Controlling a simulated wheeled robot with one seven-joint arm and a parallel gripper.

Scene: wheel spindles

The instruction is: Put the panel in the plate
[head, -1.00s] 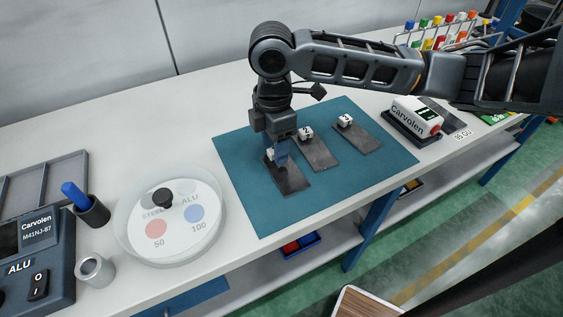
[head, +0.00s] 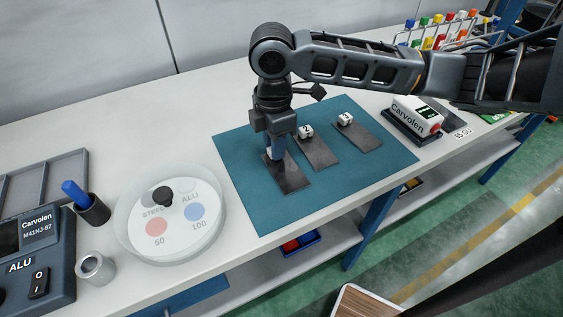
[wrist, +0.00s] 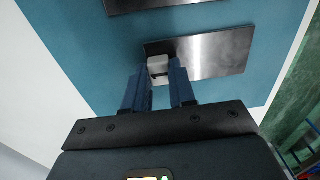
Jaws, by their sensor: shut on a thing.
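Three dark metal panels lie on the teal mat, each with a small white block at its far end: a left one (head: 289,178), a middle one (head: 319,153) and a right one (head: 359,137). My gripper (head: 274,155) is down at the far end of the left panel, shut on its white block. In the wrist view the fingers (wrist: 164,75) stand either side of the white block (wrist: 157,66), and the panel (wrist: 215,52) lies flat on the mat. The round clear-rimmed plate (head: 170,255), marked STEEL, ALU, 50 and 100, stands left of the mat with a black knob.
The teal mat (head: 265,218) has free room in front. A grey hollow cylinder (head: 95,268), a dark cup (head: 92,209) with a blue item and a control box (head: 40,245) stand left. A white Carvolen device (head: 416,116) stands right.

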